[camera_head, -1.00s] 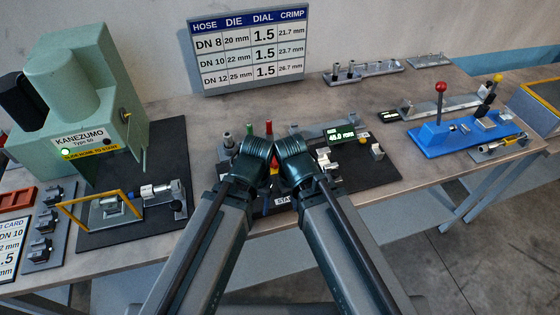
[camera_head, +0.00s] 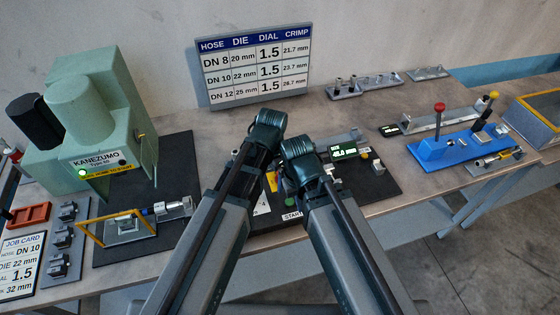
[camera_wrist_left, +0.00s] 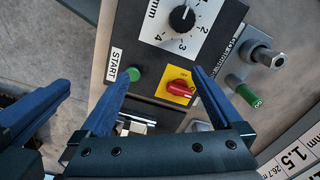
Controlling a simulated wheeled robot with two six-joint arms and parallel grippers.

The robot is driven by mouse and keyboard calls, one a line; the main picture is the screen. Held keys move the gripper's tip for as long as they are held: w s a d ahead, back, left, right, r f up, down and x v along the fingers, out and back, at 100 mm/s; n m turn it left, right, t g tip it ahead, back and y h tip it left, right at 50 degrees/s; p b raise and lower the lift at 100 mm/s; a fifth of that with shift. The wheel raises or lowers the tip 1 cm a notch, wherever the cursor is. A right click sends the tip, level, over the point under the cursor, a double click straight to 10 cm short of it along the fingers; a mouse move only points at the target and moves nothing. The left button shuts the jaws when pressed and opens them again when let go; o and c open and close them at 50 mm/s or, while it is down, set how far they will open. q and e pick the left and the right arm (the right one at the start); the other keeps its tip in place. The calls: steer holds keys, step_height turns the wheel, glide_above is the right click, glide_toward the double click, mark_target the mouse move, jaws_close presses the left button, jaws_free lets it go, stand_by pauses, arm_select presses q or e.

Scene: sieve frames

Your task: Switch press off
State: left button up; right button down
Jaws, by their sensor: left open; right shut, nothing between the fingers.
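The green press (camera_head: 85,100) stands at the left in the head view, with a small green light (camera_head: 82,173) glowing on it. In the left wrist view, a red rotary switch (camera_wrist_left: 180,90) sits on a yellow plate of the dark control panel (camera_wrist_left: 228,25). My left gripper (camera_wrist_left: 160,74) is open; its blue fingers are on either side of the switch in that view, with nothing held. Contact cannot be told. My left wrist (camera_head: 268,120) hides its fingers in the head view. My right gripper (camera_wrist_left: 40,112) shows at the left with blue fingers; its wrist is lower (camera_head: 298,150).
A blue fixture (camera_head: 440,148) with levers is at right. Bare bench shows at centre back.

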arm_select(q)
steer(key=w+d+r+m+p, duration=0.3)
steer(key=w+r+m, duration=0.2)
steer(key=w, duration=0.3)
steer(key=shift+h, duration=0.3)
arm_select(e)
steer(key=r, duration=0.5)
steer(key=shift+w+a, duration=0.1)
steer(key=shift+w, duration=0.1)
arm_select(q)
steer(key=shift+s, duration=0.1)
arm_select(e)
steer(key=shift+f, duration=0.1)
arm_select(q)
step_height(320, 180, down, 14)
steer(key=b, duration=1.3)
steer(key=shift+r+b, duration=0.1)
steer(key=shift+b, duration=0.3)
arm_select(e)
step_height(320, 180, down, 14)
steer(key=shift+r, duration=0.2)
arm_select(q)
steer(key=c, duration=1.3)
